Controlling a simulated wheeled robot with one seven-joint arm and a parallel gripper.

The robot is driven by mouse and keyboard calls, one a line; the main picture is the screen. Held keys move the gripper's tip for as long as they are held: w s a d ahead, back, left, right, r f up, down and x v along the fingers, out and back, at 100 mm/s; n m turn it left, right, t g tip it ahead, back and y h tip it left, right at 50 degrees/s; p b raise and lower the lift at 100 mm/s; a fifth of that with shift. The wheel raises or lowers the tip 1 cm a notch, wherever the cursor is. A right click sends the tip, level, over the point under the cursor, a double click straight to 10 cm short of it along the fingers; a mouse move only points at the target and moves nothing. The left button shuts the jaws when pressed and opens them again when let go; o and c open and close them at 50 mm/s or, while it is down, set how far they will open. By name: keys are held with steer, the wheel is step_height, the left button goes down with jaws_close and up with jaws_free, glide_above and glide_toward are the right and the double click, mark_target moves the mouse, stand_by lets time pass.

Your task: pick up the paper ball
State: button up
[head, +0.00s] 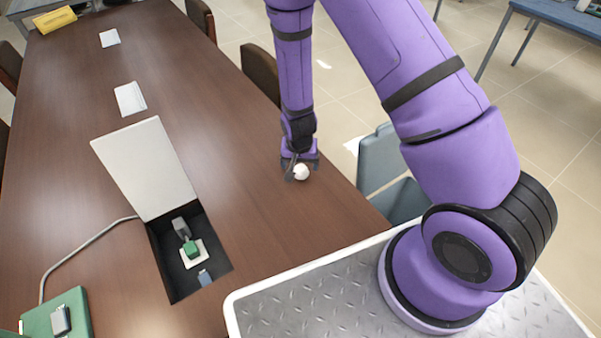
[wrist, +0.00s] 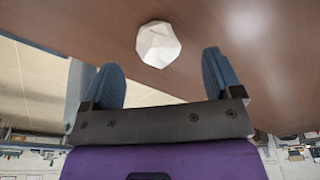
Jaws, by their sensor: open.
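The paper ball (head: 301,172) is a small white crumpled lump on the brown wooden table (head: 230,130), close to its right edge. In the wrist view the paper ball (wrist: 158,45) shows as a faceted white shape, just beyond the fingertips and roughly between their lines. My gripper (head: 297,172) points down at the tabletop right beside the ball. In the wrist view my gripper (wrist: 165,72) has its two blue-grey fingers spread wide with nothing between them. I cannot tell whether a finger touches the ball.
An open table hatch with a raised white lid (head: 145,167) and a recessed socket box lies left of my gripper. A green box (head: 58,316) sits at lower left. Paper stacks (head: 130,98) and a yellow object (head: 54,20) lie farther back. Chairs (head: 262,72) line the right edge.

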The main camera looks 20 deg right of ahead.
mark_target(300, 168)
steer(key=shift+w+d+f, duration=0.15)
steer(key=shift+f, duration=1.15)
steer(key=shift+w+d+f, duration=0.1)
steer(key=shift+w+f, duration=0.05)
steer(key=shift+f, duration=1.1)
steer(key=c, duration=1)
